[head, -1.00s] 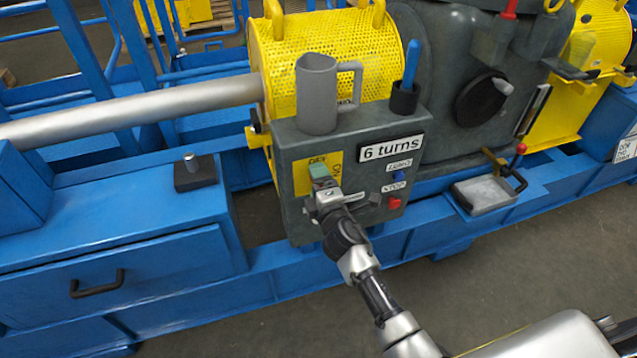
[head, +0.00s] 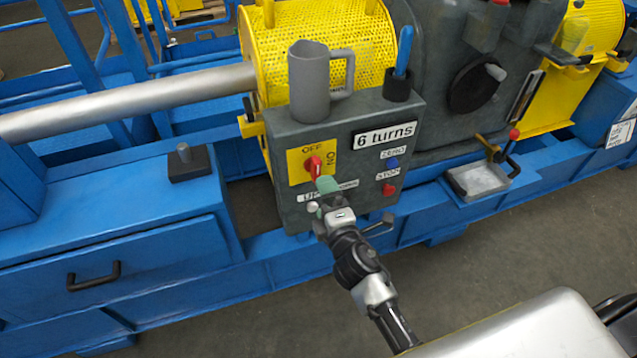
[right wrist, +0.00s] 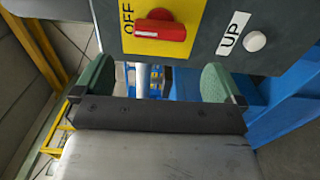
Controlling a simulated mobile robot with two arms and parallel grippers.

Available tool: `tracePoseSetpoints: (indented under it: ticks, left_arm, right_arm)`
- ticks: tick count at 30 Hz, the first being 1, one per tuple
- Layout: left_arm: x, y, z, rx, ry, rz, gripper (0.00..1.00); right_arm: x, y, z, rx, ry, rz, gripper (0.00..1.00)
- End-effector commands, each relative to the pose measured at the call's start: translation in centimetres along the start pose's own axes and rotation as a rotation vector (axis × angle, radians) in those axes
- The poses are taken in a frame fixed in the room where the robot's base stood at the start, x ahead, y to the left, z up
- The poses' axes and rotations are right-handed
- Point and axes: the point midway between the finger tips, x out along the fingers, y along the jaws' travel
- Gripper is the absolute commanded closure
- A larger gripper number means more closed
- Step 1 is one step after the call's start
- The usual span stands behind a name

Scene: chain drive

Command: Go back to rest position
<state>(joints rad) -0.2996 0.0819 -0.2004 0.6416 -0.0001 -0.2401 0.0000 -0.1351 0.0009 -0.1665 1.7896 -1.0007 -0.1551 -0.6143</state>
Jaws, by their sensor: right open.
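My right gripper (head: 321,197) is in front of the grey control box (head: 290,215), just below the switch plate. In the right wrist view its two green fingertips (right wrist: 157,83) are wide apart with nothing between them. The red rotary switch (head: 314,167) sits on a yellow plate marked OFF and ON, clear of the fingers. In the right wrist view the red switch (right wrist: 160,33) has its pale mark on the side of OFF. My left gripper is not in view.
A grey mug (head: 310,85) and a dark cup with a blue-handled tool (head: 403,50) stand on the box. A "6 turns" sign (head: 384,136), blue button (head: 392,163) and red button (head: 389,189) are on its face. A small tray (head: 478,182) is at right. Open floor lies in front.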

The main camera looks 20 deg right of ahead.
Motion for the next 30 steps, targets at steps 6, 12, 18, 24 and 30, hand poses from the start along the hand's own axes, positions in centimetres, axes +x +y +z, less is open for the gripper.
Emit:
tracePoseSetpoints:
  ticks: [6, 12, 18, 24, 30]
  left_arm:
    - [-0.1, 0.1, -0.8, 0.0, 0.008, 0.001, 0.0]
    - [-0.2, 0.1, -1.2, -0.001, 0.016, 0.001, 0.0]
    - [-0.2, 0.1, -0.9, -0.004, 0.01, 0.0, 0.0]
    - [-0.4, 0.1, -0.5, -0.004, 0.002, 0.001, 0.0]
    - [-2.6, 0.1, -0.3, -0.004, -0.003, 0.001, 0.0]
  right_arm:
    - [-1.9, 0.0, 0.0, 0.0, 0.0, 0.0, 0.0]
    - [-2.0, 0.0, 0.0, 0.0, 0.0, 0.0, 0.0]
    - [-1.9, 0.0, 0.0, 0.0, 0.0, 0.0, 0.0]
    - [-2.0, -0.7, -0.1, 0.018, 0.002, -0.023, 0.0]
    - [-4.1, -9.4, -0.3, 0.239, -0.012, -0.277, 0.0]
